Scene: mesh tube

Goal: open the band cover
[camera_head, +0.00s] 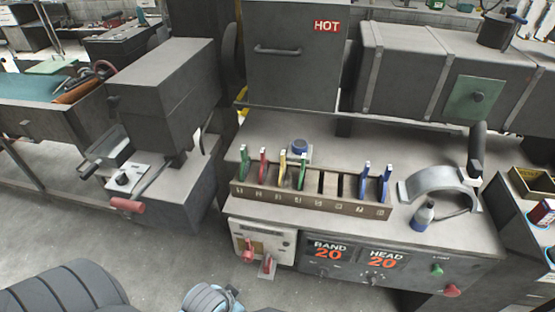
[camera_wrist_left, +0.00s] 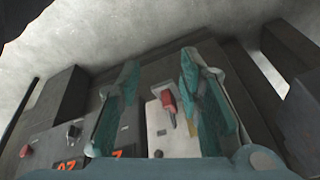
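A curved grey metal cover (camera_head: 438,184) with an upright black handle (camera_head: 476,152) stands at the right of the bench; I cannot tell for sure that it is the band cover. A pale plate (camera_head: 264,242) with a red lever (camera_head: 249,254) is on the bench front, left of the BAND readout (camera_head: 328,252). In the left wrist view, my left gripper (camera_wrist_left: 160,70) is open. A red lever (camera_wrist_left: 168,101) on the pale plate shows between its fingers; contact cannot be told. Part of my left arm (camera_head: 208,298) shows at the bottom of the head view. My right gripper is not in view.
A wooden rack (camera_head: 312,196) of coloured tools runs along the bench. A small bottle (camera_head: 423,216) stands beside the curved cover. A dark box marked HOT (camera_head: 293,60) stands behind. A machine with a red-handled lever (camera_head: 127,205) is at left.

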